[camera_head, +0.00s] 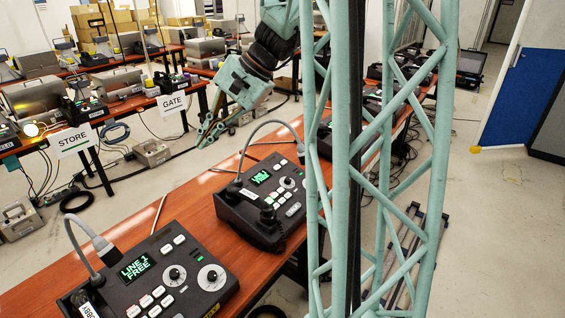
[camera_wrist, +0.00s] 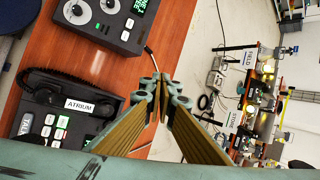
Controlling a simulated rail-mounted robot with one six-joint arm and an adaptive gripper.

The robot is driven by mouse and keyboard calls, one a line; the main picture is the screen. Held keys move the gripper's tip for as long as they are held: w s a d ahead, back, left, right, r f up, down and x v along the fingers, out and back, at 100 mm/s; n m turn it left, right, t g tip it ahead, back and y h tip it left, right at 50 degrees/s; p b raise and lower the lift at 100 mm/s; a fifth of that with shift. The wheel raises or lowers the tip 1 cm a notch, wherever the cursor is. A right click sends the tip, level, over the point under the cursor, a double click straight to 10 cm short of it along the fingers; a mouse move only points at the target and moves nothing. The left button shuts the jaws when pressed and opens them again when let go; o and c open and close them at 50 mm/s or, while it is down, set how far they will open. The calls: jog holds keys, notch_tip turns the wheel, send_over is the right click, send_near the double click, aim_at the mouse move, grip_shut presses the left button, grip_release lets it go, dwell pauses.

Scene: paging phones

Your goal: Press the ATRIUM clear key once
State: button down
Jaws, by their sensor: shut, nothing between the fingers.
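The ATRIUM unit (camera_wrist: 50,92) is at the left of the wrist view, a dark phone with a handset on it and a white label reading ATRIUM (camera_wrist: 80,105).
The wooden desk (camera_head: 195,209) bears a console reading LINE 1 FREE (camera_head: 137,268) and another console (camera_head: 262,178), both with cables. My mint lattice column hides part of the desk. GATE (camera_head: 172,104) and STORE (camera_head: 74,140) signs hang on a separate table.

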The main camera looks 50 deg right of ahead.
jog(key=w+d+f+m+t+p, duration=0.1)
jog(key=d+f+m+t, duration=0.1)
jog(key=d, duration=0.8)
jog(key=d+f+m+t, duration=0.1)
jog(key=d+f+m, duration=0.15)
jog(key=d, duration=0.85)
jog(key=s+d+f+m+t+h, duration=0.1)
jog(key=s+d+f+m, duration=0.1)
jog(key=d+f, duration=0.3)
jog(key=s+d+f+m+t+h, duration=0.2)
jog(key=d+f, duration=0.4)
jog(key=d, duration=0.6)
jog(key=shift+m+p, duration=0.4)
jog(key=shift+m, duration=0.35)
jog(key=shift+f, duration=0.2)
jog(key=b, duration=0.1)
send_over(284, 162)
jog(key=s, duration=0.2)
jog(key=shift+s+a+f, duration=0.1)
jog(key=shift+f, duration=1.25)
jog(key=shift+s+f, duration=0.1)
jog(key=shift+f, duration=1.25)
jog(key=shift+w+f+b, duration=0.2)
jog(key=shift+f+b, duration=0.45)
jog(key=shift+f, duration=0.05)
jog(key=shift+w+f+b, duration=0.2)
jog(key=shift+f+b, duration=0.4)
jog(key=shift+f, duration=0.1)
